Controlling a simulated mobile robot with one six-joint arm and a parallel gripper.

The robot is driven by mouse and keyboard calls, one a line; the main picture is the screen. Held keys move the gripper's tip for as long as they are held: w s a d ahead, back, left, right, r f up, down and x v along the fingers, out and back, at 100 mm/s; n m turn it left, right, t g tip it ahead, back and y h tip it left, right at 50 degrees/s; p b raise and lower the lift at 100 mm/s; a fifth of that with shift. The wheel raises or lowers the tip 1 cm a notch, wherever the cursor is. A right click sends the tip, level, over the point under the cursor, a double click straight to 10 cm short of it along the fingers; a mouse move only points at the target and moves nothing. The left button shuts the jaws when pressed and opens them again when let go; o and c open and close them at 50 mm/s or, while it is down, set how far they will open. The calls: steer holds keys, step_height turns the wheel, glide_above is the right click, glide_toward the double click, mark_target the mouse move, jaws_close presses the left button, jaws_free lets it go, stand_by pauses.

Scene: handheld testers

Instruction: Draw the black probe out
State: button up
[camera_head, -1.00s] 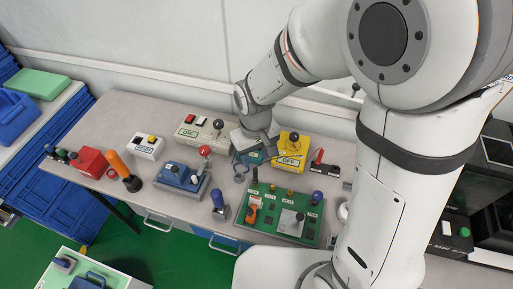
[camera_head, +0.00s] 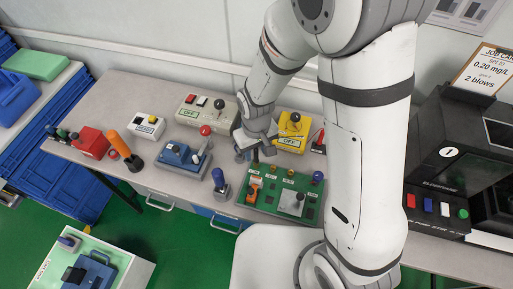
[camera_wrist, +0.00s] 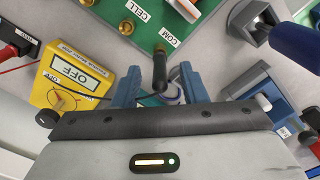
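The black probe (camera_wrist: 160,70) stands upright at the jack labelled COM on the green board (camera_wrist: 90,35). In the head view the probe (camera_head: 255,157) shows at the board's back left edge, below my gripper. My gripper (camera_wrist: 158,80) is open, its two blue fingers on either side of the probe with gaps visible. In the head view my gripper (camera_head: 254,146) is low over the board's back edge, its fingers partly hidden. The yellow meter (camera_wrist: 75,75) reads OFF and stands left of my gripper in the wrist view.
A blue-handled tool (camera_head: 220,183) stands left of the board. A blue tester (camera_head: 183,158) and a beige box (camera_head: 207,108) stand further left and behind. A black machine (camera_head: 450,150) fills the right. Bare table (camera_head: 125,95) shows at the back left.

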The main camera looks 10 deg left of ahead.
jaws_close()
stand_by(0.4)
